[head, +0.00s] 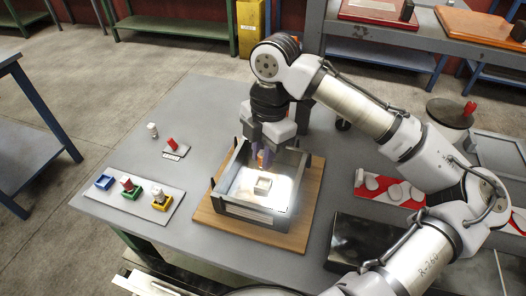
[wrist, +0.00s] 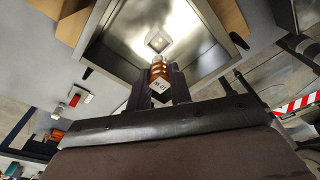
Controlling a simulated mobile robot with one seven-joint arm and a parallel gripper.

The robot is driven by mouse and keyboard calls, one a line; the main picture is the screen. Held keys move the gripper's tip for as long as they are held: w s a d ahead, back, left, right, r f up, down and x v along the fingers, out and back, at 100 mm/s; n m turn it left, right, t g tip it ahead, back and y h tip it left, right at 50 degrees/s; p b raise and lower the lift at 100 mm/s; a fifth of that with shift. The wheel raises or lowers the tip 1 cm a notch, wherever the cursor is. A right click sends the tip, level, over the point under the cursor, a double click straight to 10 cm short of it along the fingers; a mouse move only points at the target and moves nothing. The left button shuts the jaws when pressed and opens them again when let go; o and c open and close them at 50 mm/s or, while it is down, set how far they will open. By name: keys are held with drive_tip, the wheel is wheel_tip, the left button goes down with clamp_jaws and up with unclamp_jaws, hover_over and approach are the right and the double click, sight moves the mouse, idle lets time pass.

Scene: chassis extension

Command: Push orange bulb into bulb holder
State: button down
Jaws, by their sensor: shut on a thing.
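The orange bulb (head: 261,160) is held by my gripper (head: 262,152) inside the open grey metal box (head: 245,211). In the wrist view the orange bulb (wrist: 159,72) has a pale end marked with text, and my gripper (wrist: 160,82) is shut around it. The bulb holder (head: 263,186) is a small pale square block on the brightly lit floor of the box. In the wrist view the bulb holder (wrist: 158,40) appears just beyond the bulb. I cannot tell whether bulb and holder touch.
The box sits on a wooden board (head: 309,205) on the grey table. At left, a white plate (head: 117,204) bears blue, green and yellow blocks. A red piece (head: 171,143) and a small white piece (head: 152,130) stand behind it. The box walls surround my gripper.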

drive_tip(key=shift+f+b, duration=2)
drive_tip(key=shift+f, duration=0.45)
drive_tip(key=shift+r+p, duration=0.1)
drive_tip(key=shift+p, duration=0.65)
drive_tip(key=shift+f+b, duration=0.35)
drive_tip(key=shift+f, duration=0.25)
idle(0.4)
drive_tip(key=c, duration=1.2)
unclamp_jaws()
drive_tip(key=shift+r, duration=0.1)
drive_tip(key=r, duration=0.4)
drive_tip(key=d+r, duration=0.1)
drive_tip(key=r, duration=0.4)
drive_tip(key=w+r, duration=0.1)
drive_tip(key=r, duration=0.3)
drive_tip(key=shift+d+r, duration=0.15)
drive_tip(key=shift+r, duration=0.15)
